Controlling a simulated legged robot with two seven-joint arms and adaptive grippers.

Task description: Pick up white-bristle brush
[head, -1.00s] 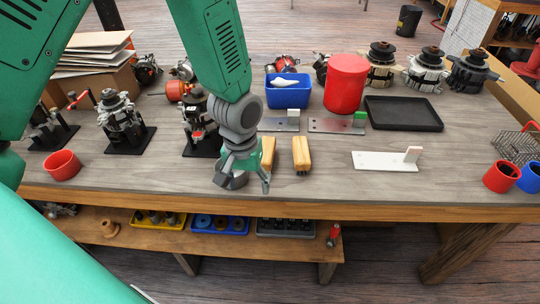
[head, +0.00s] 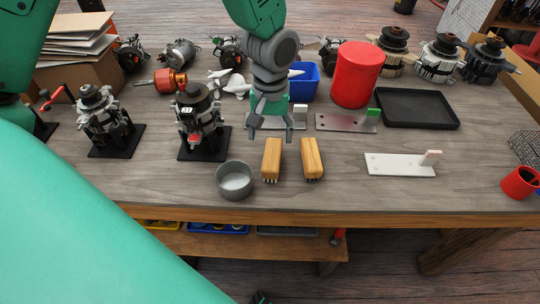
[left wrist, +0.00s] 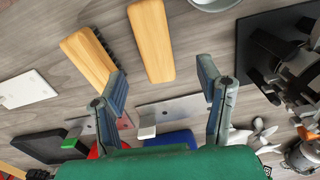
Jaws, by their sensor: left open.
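Two wooden-backed brushes lie side by side on the workbench: a left brush (head: 271,160) and a right brush (head: 312,158). In the left wrist view the right brush (left wrist: 90,58) shows black bristles at its side; the left brush (left wrist: 152,40) shows only its smooth wooden back. My left gripper (head: 272,135) hangs just behind the left brush. It is open and empty, and its spread fingers (left wrist: 160,85) point towards the brushes in the left wrist view. My right gripper is not in view.
A grey bowl (head: 234,182) sits left of the brushes. An alternator on a black stand (head: 203,155) is further left. Behind are a blue bin (head: 305,85), a red canister (head: 355,78), a metal plate (head: 345,123) and a black tray (head: 418,110). A white plate (head: 395,166) lies right.

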